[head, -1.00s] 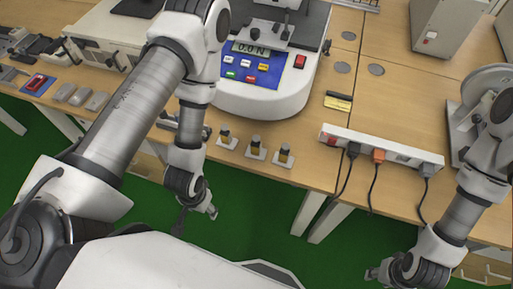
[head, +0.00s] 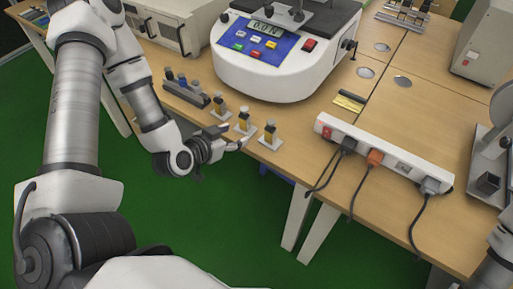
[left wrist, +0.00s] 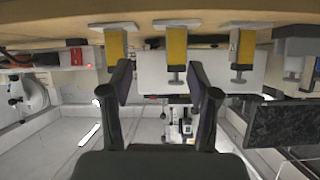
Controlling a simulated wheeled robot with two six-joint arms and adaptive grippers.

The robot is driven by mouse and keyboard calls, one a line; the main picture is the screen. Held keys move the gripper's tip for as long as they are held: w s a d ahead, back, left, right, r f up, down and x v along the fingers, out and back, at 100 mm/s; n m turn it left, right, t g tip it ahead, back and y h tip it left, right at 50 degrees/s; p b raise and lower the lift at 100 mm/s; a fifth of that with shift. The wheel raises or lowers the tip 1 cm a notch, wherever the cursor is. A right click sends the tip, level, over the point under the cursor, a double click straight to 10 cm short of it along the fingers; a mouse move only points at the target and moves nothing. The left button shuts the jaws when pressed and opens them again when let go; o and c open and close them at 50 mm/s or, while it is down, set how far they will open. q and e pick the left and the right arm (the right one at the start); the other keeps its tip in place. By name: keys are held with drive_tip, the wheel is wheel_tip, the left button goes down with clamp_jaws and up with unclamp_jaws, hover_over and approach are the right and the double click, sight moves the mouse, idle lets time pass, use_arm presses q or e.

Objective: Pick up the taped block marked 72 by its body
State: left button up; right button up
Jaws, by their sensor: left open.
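Three small blocks with yellow bands stand in a row on white bases near the table's front edge in the head view: a left one (head: 219,107), a middle one (head: 243,122) and a right one (head: 270,135). No number is legible on them, so I cannot tell which is 72. My left gripper (head: 233,140) is at the table edge, close to the middle block. In the left wrist view, which looks upside down, its two fingers (left wrist: 158,82) are apart with nothing between them. The middle block (left wrist: 176,46) appears just beyond them. My right gripper is out of view.
A rack of dark and blue pieces (head: 186,90) stands left of the blocks. Behind them is a white tester (head: 262,75) with a blue panel. A white power strip (head: 385,152) with plugged cords lies to the right. The table front drops to green floor.

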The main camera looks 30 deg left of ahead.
sight(243, 122)
use_arm(q)
drive_tip(key=shift+n+t+y, duration=0.4)
drive_tip(key=shift+n+t, duration=0.1)
drive_tip(key=shift+n, duration=0.3)
drive_tip(key=b+x, duration=0.1)
drive_tip(key=x, duration=0.2)
drive_tip(key=a+x, duration=0.1)
drive_tip(key=x, duration=0.2)
drive_tip(key=a+b+x, duration=0.1)
drive_tip(key=x, duration=0.2)
drive_tip(key=shift+w+d+r+b, duration=0.1)
drive_tip(key=shift+w+r+b, duration=0.15)
drive_tip(key=shift+b, duration=0.1)
drive_tip(key=shift+c, duration=0.7)
drive_tip(key=shift+r, duration=0.1)
clamp_jaws()
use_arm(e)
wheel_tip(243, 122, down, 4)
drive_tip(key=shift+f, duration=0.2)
